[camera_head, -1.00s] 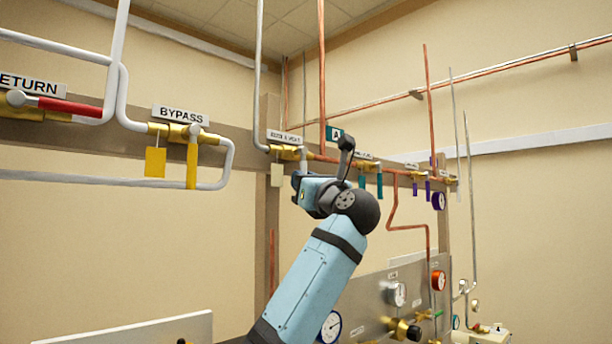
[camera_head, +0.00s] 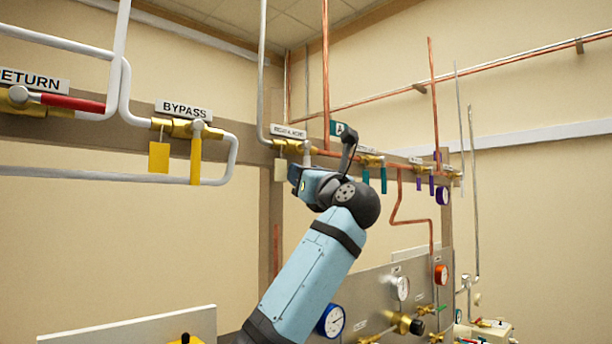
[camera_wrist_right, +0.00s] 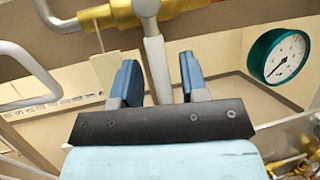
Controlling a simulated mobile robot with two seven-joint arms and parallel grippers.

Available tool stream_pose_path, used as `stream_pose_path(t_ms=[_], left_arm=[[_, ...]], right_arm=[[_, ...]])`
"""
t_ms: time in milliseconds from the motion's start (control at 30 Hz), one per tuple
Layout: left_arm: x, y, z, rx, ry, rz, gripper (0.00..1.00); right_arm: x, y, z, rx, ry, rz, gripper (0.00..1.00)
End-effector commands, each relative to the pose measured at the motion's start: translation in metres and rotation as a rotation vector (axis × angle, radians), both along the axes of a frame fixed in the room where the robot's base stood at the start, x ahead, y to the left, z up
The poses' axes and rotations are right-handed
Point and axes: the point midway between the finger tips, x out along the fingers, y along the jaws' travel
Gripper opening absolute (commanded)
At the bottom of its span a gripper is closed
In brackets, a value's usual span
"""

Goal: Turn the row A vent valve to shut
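The valve under the label beside the green A sign has a brass body (camera_head: 288,146) on the wall rail; the label's small print is hard to read. In the right wrist view its brass body (camera_wrist_right: 165,12) is at the top, with a pale grey lever (camera_wrist_right: 157,70) pointing down from it. My right gripper (camera_head: 297,176) is just below this valve, mostly hidden by its own wrist in the head view. In the wrist view the right gripper (camera_wrist_right: 160,80) is open, its blue fingers either side of the lever with gaps. My left gripper is not in view.
A pale tag (camera_head: 280,169) hangs beside the lever. The BYPASS valve (camera_head: 185,129) with yellow handle is left, the RETURN valve with red lever (camera_head: 72,103) farther left. Teal-handled valves (camera_head: 369,161) are close on the right. A teal-rimmed gauge (camera_wrist_right: 278,56) shows right of the gripper.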

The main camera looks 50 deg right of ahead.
Motion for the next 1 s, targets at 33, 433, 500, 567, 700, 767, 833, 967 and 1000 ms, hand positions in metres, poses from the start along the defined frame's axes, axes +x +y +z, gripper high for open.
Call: stream_pose_path(t_ms=[33,433,500,567,700,767,833,967,1000], left_arm=[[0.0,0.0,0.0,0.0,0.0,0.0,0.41],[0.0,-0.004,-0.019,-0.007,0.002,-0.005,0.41],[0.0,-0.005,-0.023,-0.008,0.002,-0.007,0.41],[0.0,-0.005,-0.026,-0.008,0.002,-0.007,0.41],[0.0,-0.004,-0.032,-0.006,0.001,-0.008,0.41],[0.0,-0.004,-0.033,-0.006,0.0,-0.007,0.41],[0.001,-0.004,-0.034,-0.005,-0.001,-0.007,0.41],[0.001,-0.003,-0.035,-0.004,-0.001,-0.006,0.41],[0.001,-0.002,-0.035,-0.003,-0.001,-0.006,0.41]], right_arm=[[0.0,0.0,-0.001,0.0,0.001,0.0,0.4],[-0.052,0.017,-0.026,0.001,-0.004,0.0,0.4],[-0.067,0.022,-0.033,0.001,-0.004,0.0,0.4],[-0.078,0.026,-0.037,0.001,-0.004,0.0,0.4],[-0.101,0.033,-0.046,0.001,-0.004,0.0,0.4],[-0.108,0.035,-0.049,0.001,-0.002,0.001,0.4],[-0.114,0.038,-0.051,0.0,-0.002,0.0,0.4],[-0.12,0.039,-0.053,0.0,0.0,0.001,0.4],[-0.12,0.04,-0.053,0.0,0.0,0.001,0.4]])
